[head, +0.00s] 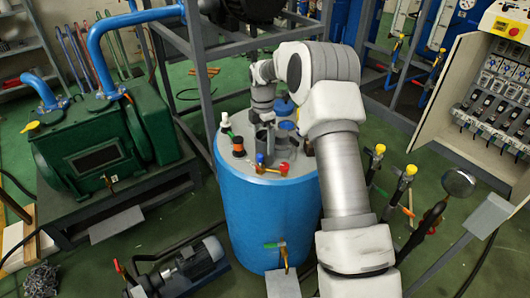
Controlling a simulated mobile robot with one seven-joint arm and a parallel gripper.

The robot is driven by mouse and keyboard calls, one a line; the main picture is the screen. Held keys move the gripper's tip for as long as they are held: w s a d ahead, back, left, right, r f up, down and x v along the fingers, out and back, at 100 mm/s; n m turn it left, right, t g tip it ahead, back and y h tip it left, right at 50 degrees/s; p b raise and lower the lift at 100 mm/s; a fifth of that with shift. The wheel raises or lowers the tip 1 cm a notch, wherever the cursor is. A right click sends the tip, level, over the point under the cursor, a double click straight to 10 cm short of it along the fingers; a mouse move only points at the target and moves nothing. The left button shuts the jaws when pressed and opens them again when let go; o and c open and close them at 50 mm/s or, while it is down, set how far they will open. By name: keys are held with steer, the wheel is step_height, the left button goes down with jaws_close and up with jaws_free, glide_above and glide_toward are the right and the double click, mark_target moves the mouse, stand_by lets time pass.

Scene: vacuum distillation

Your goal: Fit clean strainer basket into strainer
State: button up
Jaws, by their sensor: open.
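My gripper (263,119) points down over the top of the blue drum (265,215), at the end of my white and grey arm. It is open. Just below it is a small grey cylindrical part (265,138) on the drum top; I cannot tell whether this is the strainer or the basket, or whether the fingers touch it. A blue round part (286,131) is just to its right, partly behind my arm. No clean strainer basket can be made out for sure at this size.
A green pump (105,155) is left, a grey frame (187,60) behind, an open electrical cabinet (490,90) right.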

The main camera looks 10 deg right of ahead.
step_height(320, 180, down, 4)
steer(key=shift+d+f, duration=0.1)
steer(key=shift+d, duration=0.05)
steer(key=shift+c, duration=0.3)
steer(key=c, duration=1.5)
